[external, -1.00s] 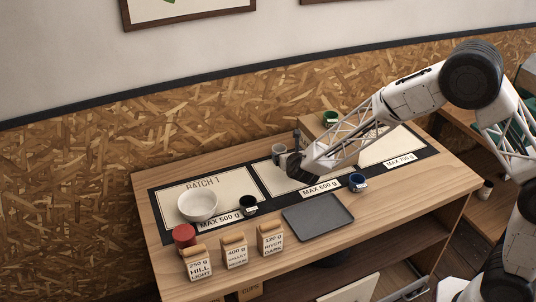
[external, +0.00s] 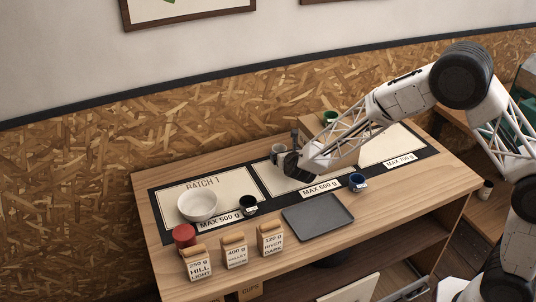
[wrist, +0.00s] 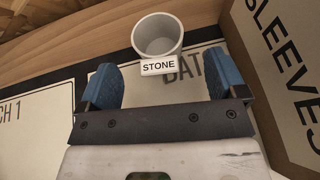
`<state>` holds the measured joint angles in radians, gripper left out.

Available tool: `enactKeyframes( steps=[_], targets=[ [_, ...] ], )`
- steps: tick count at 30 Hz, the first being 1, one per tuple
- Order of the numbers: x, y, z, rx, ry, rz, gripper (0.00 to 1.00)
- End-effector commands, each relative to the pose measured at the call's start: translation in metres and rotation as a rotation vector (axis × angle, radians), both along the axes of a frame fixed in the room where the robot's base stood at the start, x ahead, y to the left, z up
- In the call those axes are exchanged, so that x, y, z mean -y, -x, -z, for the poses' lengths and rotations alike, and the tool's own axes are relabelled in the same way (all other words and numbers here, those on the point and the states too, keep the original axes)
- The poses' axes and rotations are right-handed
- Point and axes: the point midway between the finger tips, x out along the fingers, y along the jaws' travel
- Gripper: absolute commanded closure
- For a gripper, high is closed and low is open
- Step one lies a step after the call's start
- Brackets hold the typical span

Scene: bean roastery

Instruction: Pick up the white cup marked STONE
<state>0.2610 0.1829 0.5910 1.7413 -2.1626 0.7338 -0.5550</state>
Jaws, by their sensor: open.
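The white cup marked STONE (wrist: 157,38) stands upright at the top middle of the wrist view, its label facing me. In the external view the cup (external: 278,152) is at the back of the table, partly hidden by my gripper. My gripper (wrist: 160,82) is open, with a blue finger on each side. The cup is just beyond the fingertips, roughly centred between them, and nothing is held. In the external view my gripper (external: 293,152) is low over the middle mat, beside the cup.
A cardboard box marked SLEEVES (wrist: 290,70) stands close to the right finger. In the external view a white bowl (external: 197,205), a dark cup (external: 248,204), a blue cup (external: 358,182), a grey tray (external: 318,217) and labelled bags (external: 235,251) occupy the left and front of the table.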

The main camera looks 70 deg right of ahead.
Motion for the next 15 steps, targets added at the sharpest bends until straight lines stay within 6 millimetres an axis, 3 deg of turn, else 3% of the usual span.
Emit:
enactKeyframes(
  steps=[15],
  targets=[
    [0.0089,-0.0083,0.0047,0.0,0.0,0.0,0.1]
  ],
)
